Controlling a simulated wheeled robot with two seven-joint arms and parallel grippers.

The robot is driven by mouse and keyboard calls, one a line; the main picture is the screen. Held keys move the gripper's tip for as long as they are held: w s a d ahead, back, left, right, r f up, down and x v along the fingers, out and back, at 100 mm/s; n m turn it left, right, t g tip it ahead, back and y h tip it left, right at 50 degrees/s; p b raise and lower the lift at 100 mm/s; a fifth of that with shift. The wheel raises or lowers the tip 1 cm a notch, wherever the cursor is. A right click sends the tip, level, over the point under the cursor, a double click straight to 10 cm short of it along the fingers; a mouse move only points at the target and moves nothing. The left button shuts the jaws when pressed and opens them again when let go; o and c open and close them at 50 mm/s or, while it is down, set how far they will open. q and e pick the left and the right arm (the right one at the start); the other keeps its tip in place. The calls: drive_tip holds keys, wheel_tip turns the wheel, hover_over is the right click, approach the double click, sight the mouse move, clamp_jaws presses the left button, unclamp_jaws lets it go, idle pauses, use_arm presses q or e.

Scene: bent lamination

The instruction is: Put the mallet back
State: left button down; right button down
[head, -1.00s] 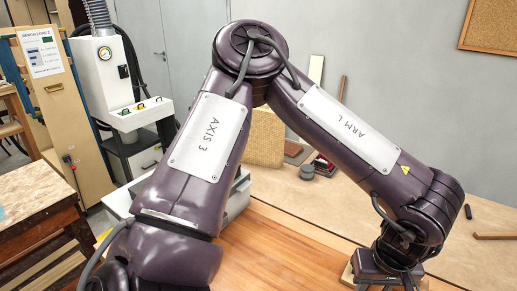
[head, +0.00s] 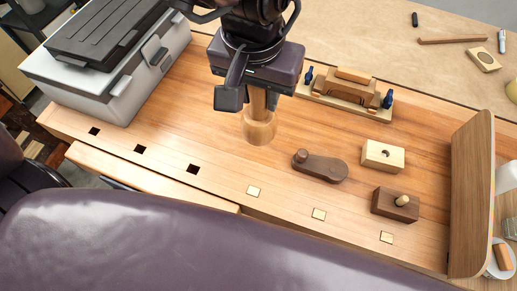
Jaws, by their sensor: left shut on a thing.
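The mallet (head: 260,128) is pale wood with a rounded head at the lower end and a handle above it. It shows near the top middle of the head view, over the wooden bench (head: 225,150). My left gripper (head: 248,98) is shut on its handle from above, with the head hanging down below the fingers. I cannot tell whether the head touches the bench top. Part of the handle is hidden by the fingers. My right gripper is not in view.
A grey case with a black lid (head: 130,85) stands at left. A bending form with blue clamps (head: 345,92) lies behind. An upright board (head: 472,195) bounds the right end.

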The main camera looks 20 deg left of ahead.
sight(259, 130)
use_arm(q)
wheel_tip(259, 130, down, 10)
drive_tip(key=b, duration=0.3)
drive_tip(key=shift+f, duration=0.25)
wheel_tip(259, 130, down, 5)
drive_tip(key=shift+w+r, duration=0.1)
drive_tip(key=shift+r, duration=0.1)
drive_tip(key=shift+f+b, duration=0.2)
drive_tip(key=shift+b, duration=0.25)
drive_tip(key=c, duration=1.1)
unclamp_jaws()
drive_tip(key=shift+r, duration=0.1)
